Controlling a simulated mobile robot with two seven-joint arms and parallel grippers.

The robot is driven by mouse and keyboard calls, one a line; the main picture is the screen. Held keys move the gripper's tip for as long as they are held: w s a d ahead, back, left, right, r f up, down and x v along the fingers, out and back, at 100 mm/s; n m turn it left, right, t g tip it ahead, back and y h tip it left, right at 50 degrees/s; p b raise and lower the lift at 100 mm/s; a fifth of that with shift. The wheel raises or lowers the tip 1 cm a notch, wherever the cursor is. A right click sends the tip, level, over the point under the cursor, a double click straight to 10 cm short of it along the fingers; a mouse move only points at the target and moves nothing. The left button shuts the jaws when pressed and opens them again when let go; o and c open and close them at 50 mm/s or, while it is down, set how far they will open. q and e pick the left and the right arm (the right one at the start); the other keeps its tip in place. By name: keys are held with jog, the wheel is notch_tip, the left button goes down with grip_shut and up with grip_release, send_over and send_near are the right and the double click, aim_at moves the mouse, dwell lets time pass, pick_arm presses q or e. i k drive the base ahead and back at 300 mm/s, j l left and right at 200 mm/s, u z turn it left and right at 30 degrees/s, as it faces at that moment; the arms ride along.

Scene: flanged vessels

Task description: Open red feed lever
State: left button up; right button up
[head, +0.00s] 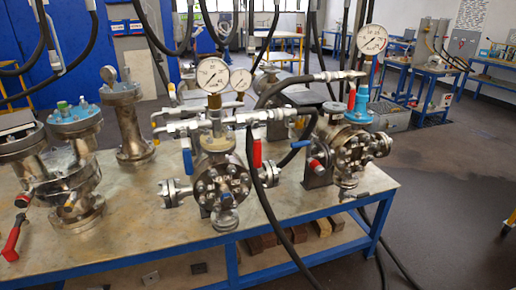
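Several red-handled parts show in the head view, and I cannot tell from labels which is the feed lever. One red lever (257,152) hangs down at the right of the middle flanged vessel (221,183), beside a blue lever (187,162) on its left. Another red handle (351,100) stands upright by the blue fitting on top of the right vessel (350,150). A red-handled tool or lever (12,238) is at the table's left edge. Neither of my grippers is in view.
The vessels stand on a blue-framed table (290,235). Pressure gauges (212,75) rise above them. A black hose (262,190) hangs in front of the middle vessel and over the table edge. Other vessels (66,170) crowd the left. The floor at right is open.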

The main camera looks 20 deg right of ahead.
aim_at(255, 125)
jog(key=i+j, duration=0.35)
jog(key=i+j+z, duration=0.6)
jog(key=j, duration=0.3)
